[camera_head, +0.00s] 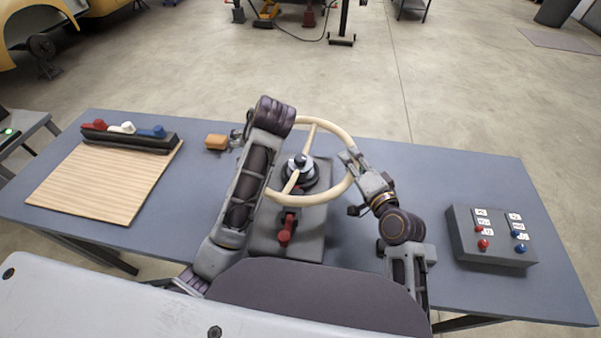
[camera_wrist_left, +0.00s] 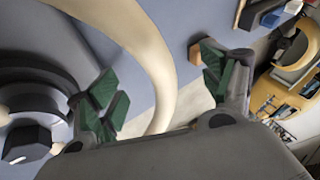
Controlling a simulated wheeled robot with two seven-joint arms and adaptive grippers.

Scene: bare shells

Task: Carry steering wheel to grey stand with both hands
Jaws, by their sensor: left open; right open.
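The cream steering wheel (camera_head: 342,131) is at the middle of the table, around a dark hub with a black knob (camera_head: 300,160). Beneath it is a grey base (camera_head: 312,222), which looks like the grey stand; I cannot tell whether the wheel rests on it. My left gripper (camera_wrist_left: 160,92) is open, its green-padded fingers on either side of the cream rim (camera_wrist_left: 150,50). My left arm hides the wheel's left side in the head view. My right gripper (camera_head: 352,182) is open at the wheel's right rim; whether it touches is unclear.
A red-handled clamp (camera_head: 285,233) is on the base's near part. An orange block (camera_head: 215,142) lies left of the wheel. A wooden board (camera_head: 100,185) and a dark rack (camera_head: 130,141) are at left. A button box (camera_head: 490,247) is at right. The table's back right is clear.

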